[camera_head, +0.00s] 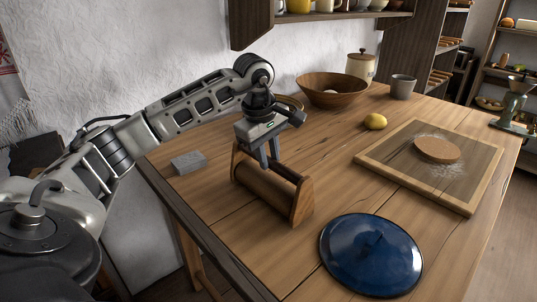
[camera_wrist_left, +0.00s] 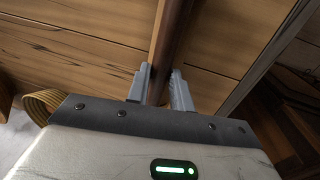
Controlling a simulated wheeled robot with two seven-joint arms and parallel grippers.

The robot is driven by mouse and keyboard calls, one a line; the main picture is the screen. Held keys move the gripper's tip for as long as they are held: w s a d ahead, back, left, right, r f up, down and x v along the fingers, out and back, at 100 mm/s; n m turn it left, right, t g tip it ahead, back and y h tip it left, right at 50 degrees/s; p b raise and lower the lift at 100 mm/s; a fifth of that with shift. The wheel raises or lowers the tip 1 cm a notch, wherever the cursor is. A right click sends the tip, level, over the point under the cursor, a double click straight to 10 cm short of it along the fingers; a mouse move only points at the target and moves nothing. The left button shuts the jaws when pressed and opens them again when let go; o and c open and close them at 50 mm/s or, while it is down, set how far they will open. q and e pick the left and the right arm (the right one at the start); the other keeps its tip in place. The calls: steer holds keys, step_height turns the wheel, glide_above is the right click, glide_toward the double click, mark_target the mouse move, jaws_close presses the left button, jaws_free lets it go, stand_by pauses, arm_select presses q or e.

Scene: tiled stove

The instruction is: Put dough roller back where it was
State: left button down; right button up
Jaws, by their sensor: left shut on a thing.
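The dough roller (camera_head: 265,187) is a wooden cylinder between two upright wooden end plates, with a thin dark bar across the top. It is at the left of the table in the head view. My left gripper (camera_head: 269,160) is above it, pointing down and shut on the bar. In the left wrist view the dark bar (camera_wrist_left: 172,40) runs between the two grey fingers of my left gripper (camera_wrist_left: 160,88). I cannot tell whether the roller rests on the table or hangs just above it. My right gripper is not in view.
A blue lid (camera_head: 370,254) lies at the table's front. A framed board (camera_head: 470,203) with floured round dough (camera_head: 437,149) is at the right. A grey block (camera_head: 189,162) lies left of the roller. A lemon (camera_head: 375,122), wooden bowl (camera_head: 333,90) and grey cup (camera_head: 403,87) stand behind.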

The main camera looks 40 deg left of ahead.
arm_select(q)
steer(key=shift+f, duration=0.15)
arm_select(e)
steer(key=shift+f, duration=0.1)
arm_select(q)
steer(key=shift+s+f+b, duration=0.15)
steer(key=shift+f+b, duration=0.2)
steer(key=shift+f, duration=0.1)
steer(key=c, duration=1.5)
jaws_free()
steer(key=shift+d+f, duration=0.1)
steer(key=shift+f, duration=0.05)
steer(key=shift+c, duration=0.2)
steer(key=o, duration=0.3)
steer(key=shift+f, duration=0.1)
steer(key=shift+r, duration=0.3)
steer(key=shift+r+p, duration=0.3)
steer(key=shift+r, duration=0.05)
step_height(320, 180, up, 12)
steer(key=s+p, duration=0.1)
steer(key=s, duration=0.1)
steer(key=shift+a+r+p, duration=0.15)
steer(key=shift+a+p, duration=0.05)
steer(key=shift+p, duration=0.2)
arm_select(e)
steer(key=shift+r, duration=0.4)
